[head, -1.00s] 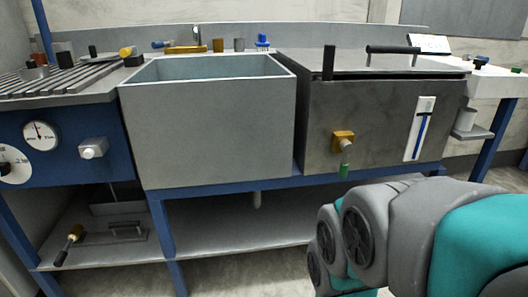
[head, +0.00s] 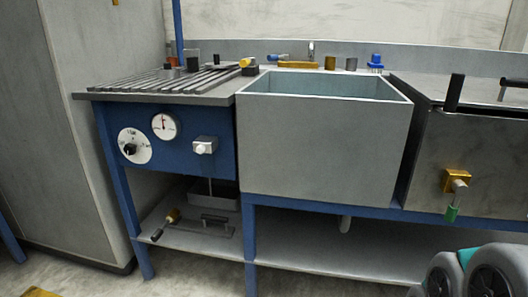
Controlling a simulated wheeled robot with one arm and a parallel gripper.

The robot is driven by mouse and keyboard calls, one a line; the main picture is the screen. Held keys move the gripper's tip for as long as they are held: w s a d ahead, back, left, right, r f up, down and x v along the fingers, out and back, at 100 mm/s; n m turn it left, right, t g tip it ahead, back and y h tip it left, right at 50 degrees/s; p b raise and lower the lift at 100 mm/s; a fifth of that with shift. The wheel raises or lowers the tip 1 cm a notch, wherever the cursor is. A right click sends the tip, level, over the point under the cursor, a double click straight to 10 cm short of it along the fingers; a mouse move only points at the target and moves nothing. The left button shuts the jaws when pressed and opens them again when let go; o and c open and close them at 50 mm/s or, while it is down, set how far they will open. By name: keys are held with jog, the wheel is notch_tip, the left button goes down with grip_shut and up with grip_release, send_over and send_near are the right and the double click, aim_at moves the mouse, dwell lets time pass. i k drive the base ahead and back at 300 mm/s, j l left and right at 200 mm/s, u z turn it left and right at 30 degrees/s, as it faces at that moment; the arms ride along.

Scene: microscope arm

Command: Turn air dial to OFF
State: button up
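A round white dial plate with a black knob (head: 130,149) is on the left part of the blue front panel (head: 185,172), below the slatted bench top. It looks like the air dial, but its markings are too small to read, so I cannot tell its setting. A round white gauge with a needle (head: 163,126) is up and right of it. A pale square fitting with a white knob (head: 204,146) is further right on the panel. My gripper is not in view; only grey and teal links of my arm show at the lower right, far from the dial.
A grey sink (head: 325,150) stands right of the panel, and a dark tank with a brass valve (head: 455,181) is further right. A lower shelf (head: 300,254) holds a handled tool. A tall grey cabinet (head: 75,130) stands left. Floor shows in front.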

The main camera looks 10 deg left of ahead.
aim_at(130, 150)
jog(key=u, duration=1.65)
